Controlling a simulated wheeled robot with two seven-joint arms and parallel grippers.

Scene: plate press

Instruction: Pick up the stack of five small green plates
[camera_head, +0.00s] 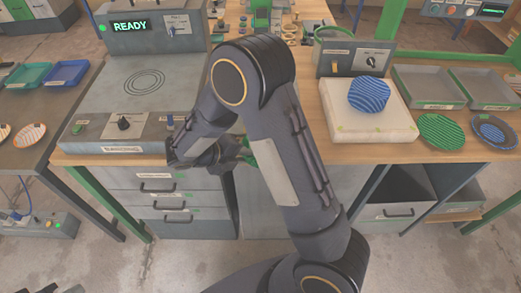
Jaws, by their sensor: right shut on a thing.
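My right arm reaches across the middle of the view, and its gripper (236,152) is at the front edge of the workbench. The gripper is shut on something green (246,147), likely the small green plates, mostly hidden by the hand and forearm. I cannot count the plates or see how they sit in the jaws. Another green patterned plate (440,132) lies on the wooden bench at the right, apart from the gripper. My left gripper is not in view.
A grey press (140,90) with a READY display stands at the left. At the right are a white block (350,112) bearing a blue striped piece (369,93), a dark blue plate (492,130) and grey trays (430,88). Blue and teal trays (67,73) are on the left table.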

